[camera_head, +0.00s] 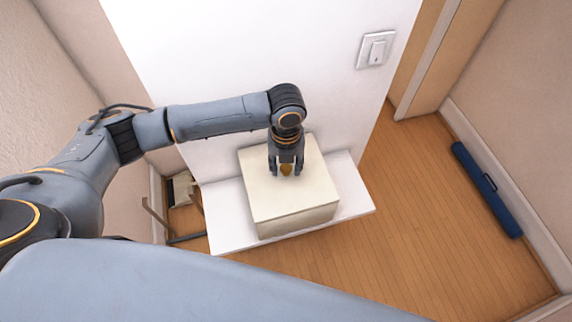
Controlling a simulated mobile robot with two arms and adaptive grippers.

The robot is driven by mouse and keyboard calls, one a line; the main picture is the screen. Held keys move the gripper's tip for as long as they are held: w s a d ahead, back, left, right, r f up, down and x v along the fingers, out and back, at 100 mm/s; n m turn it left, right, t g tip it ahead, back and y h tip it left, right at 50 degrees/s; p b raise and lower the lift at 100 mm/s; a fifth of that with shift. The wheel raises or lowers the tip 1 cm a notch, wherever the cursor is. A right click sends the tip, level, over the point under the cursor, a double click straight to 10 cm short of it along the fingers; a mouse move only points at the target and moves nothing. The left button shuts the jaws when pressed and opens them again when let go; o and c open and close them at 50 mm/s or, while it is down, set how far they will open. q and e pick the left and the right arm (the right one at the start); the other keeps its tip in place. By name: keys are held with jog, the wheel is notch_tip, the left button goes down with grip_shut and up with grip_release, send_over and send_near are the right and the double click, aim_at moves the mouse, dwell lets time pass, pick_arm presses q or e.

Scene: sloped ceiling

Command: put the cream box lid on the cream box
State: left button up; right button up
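The cream box (300,221) stands on a white shelf-like surface against a white wall panel. The cream box lid (264,201) covers its top and looks roughly lined up with the walls; whether it is fully seated I cannot tell. A small gold knob (286,170) is at the lid's middle. My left gripper (286,172) points down over the lid, one finger on each side of the knob. The fingers look apart, with slim gaps beside the knob. My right gripper is not in view.
The white shelf (353,192) has bare room right of the box. A light switch (375,49) is on the white panel. A long blue case (486,189) lies on the wooden floor along the right wall. A dark-framed object (182,189) stands on the floor left of the shelf.

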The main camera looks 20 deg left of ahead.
aim_at(286, 168)
pick_arm(q)
jog(key=shift+o, duration=0.2)
notch_tip(286, 168, up, 12)
dwell(0.6)
jog(key=shift+s, duration=0.1)
